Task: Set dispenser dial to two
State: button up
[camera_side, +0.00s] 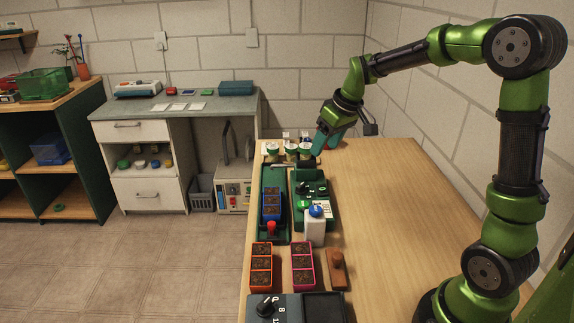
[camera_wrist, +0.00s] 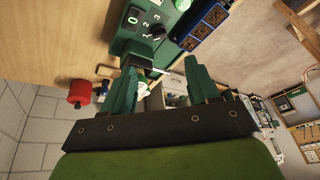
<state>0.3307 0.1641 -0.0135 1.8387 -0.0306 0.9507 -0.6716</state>
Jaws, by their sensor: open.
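The dispenser appears to be a green box (camera_wrist: 128,42) at the top of the wrist view; it also stands at the table's far half in the side view (camera_side: 322,188). Its black dial (camera_wrist: 158,32) sits beside printed white numbers 0 to 3. I cannot tell for sure which number the dial points at. In the side view the dial is too small to read. My gripper (camera_wrist: 160,72) is open, with nothing between its teal fingers. In the side view my gripper (camera_side: 320,142) is beyond the dispenser, at the table's far end, apart from the dial.
Several white-lidded jars (camera_side: 291,150) stand near my gripper. A black dial box (camera_side: 280,306) is nearest. The table's right side is clear.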

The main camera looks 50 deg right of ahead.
jog(key=r+n, duration=0.1)
send_near(300, 184)
jog(key=shift+n, duration=0.3)
jog(key=x, duration=0.8)
jog(key=shift+f, duration=0.15)
jog(key=c, duration=1)
jog(key=shift+c, duration=0.2)
